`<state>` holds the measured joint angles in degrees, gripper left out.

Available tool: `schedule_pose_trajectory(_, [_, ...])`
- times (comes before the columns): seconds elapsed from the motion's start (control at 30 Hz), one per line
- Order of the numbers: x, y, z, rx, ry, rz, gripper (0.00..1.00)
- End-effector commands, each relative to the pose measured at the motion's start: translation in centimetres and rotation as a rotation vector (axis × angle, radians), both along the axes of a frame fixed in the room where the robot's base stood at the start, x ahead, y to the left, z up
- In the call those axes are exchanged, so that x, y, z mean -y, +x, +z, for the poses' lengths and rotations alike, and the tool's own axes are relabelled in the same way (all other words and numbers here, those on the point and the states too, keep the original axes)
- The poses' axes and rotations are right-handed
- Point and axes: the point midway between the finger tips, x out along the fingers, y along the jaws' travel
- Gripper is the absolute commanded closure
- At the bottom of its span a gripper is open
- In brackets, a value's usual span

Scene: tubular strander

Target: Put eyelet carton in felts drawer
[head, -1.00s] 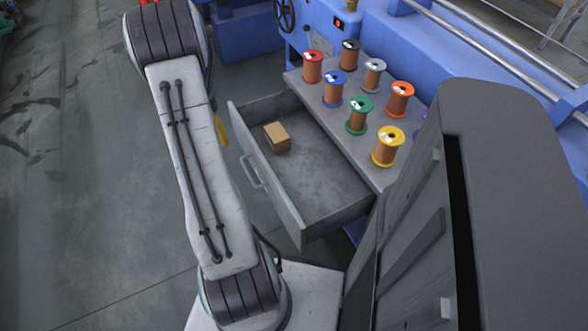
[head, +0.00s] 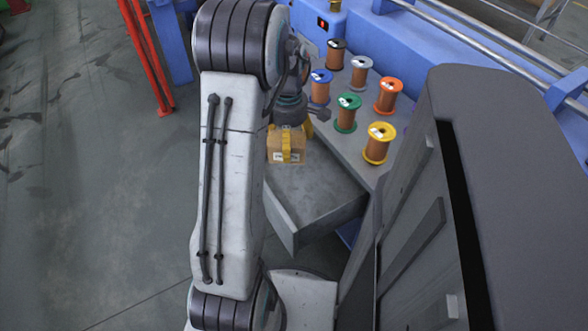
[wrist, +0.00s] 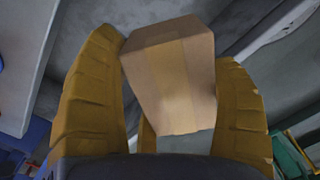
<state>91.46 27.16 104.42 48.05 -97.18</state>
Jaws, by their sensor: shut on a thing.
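My gripper (head: 288,143) has its yellow fingers shut on a tan carton (head: 274,150). A pale label shows on its near face. In the head view the carton appears over the open grey drawer (head: 310,190), whose left side is hidden behind my arm. In the wrist view the carton (wrist: 172,75) sits tilted between the yellow fingers (wrist: 168,85). I cannot tell its exact height above the drawer floor. The visible part of the drawer floor is bare; the area under the carton is hidden.
Several copper-wire spools stand on the grey top beside the drawer, including a green one (head: 347,113) and a yellow one (head: 379,143). The blue machine (head: 445,60) lies behind. Red posts (head: 146,55) stand at upper left. The floor at left is clear.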

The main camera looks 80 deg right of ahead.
Motion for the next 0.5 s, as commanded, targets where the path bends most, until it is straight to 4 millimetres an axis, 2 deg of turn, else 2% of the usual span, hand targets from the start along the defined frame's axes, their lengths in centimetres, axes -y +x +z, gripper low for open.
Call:
schedule_pose_trajectory(0.2, [-0.48, -0.26, 0.02, -0.003, -0.002, 0.297, 0.55])
schedule_pose_trajectory(0.5, [-0.75, -0.28, 0.0, -0.005, -0.005, 0.544, 0.55])
